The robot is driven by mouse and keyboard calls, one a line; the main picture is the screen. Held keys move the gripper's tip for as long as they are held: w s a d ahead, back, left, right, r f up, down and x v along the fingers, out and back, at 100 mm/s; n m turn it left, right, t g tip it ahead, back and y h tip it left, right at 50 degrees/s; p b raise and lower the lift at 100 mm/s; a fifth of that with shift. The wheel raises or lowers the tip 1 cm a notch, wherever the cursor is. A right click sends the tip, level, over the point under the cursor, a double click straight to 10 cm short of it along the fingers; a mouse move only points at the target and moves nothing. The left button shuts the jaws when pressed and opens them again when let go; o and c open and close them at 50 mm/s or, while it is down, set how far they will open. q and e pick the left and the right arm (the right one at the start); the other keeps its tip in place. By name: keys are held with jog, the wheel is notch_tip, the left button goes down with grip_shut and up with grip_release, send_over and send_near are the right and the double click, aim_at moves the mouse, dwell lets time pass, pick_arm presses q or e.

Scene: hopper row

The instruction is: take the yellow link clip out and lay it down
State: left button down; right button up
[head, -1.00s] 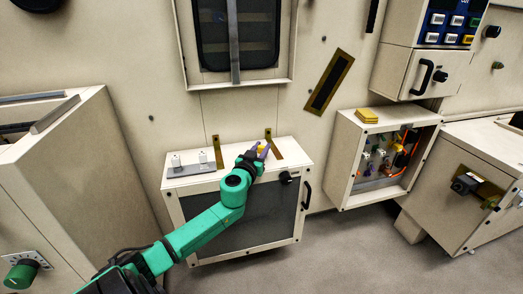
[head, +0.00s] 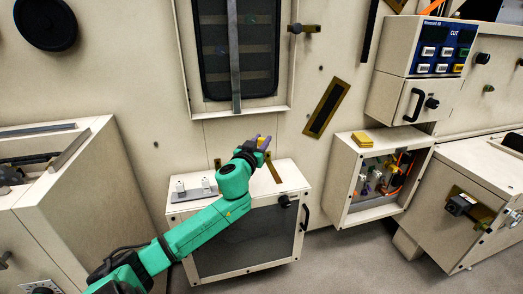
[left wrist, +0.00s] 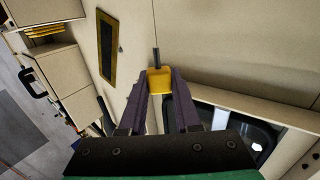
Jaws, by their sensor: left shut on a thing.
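My left gripper (head: 263,143) is above the back of the low cream cabinet (head: 290,178), close to the wall in the picture. In the left wrist view its two purple fingers are shut on the yellow link clip (left wrist: 159,80), a small yellow block with a dark pin sticking out beyond it. In the head view only a bit of the yellow clip (head: 261,141) shows between the fingers. The clip appears held clear of the cabinet top. My right gripper is not in view.
Two white knobs on a grey plate (head: 196,190) stand on the cabinet top at left. Brass strips (head: 272,168) stand behind the top. An open box (head: 345,180) with wiring is at right, yellow pieces (head: 361,139) on it. The cabinet top's front right is clear.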

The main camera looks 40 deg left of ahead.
pick_arm(q)
notch_tip(320, 180, up, 7)
jog(key=shift+f+p, duration=0.15)
jog(key=shift+p, duration=0.75)
jog(key=shift+r, duration=0.35)
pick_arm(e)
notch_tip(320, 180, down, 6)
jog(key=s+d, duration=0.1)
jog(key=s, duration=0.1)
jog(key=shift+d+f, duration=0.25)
